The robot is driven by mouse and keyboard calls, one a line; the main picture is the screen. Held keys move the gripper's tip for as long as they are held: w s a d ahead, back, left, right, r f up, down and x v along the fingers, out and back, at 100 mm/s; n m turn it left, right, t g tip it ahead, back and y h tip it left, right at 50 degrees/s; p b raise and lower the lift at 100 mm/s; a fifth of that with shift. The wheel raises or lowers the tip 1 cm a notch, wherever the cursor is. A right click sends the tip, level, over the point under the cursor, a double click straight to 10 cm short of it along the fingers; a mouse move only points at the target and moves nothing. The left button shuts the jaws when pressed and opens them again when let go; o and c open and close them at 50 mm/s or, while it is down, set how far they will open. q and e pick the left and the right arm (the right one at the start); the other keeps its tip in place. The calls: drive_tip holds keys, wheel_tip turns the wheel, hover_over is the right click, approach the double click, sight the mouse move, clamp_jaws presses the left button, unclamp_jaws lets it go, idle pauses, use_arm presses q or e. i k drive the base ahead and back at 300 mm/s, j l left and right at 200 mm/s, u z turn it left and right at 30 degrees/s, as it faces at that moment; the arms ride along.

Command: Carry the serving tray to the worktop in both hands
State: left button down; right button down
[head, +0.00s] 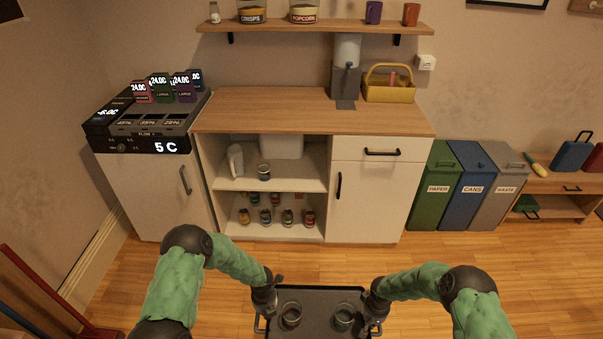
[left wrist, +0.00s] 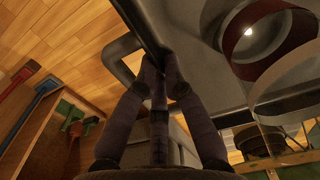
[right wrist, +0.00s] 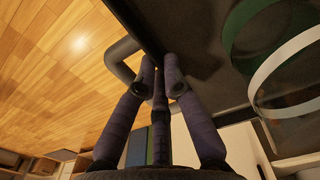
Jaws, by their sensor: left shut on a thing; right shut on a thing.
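The dark serving tray (head: 318,296) is at the bottom middle of the head view, held between my two grippers. My right gripper (head: 373,308) is shut on the right side; the rim (right wrist: 140,28) shows there too. The wooden worktop (head: 270,110) is ahead, beyond the tray.
A water dispenser (head: 346,75) and a yellow basket (head: 390,84) stand at the worktop's right back; its left and middle are clear. A cooled counter (head: 150,120) stands left. Several bins (head: 465,185) stand right. Open wood floor (head: 330,260) lies between tray and cabinet.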

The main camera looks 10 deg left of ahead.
sight(273, 112)
drive_tip(key=i+j, duration=0.6)
drive_tip(key=j, duration=0.15)
drive_tip(key=i+j, duration=0.65)
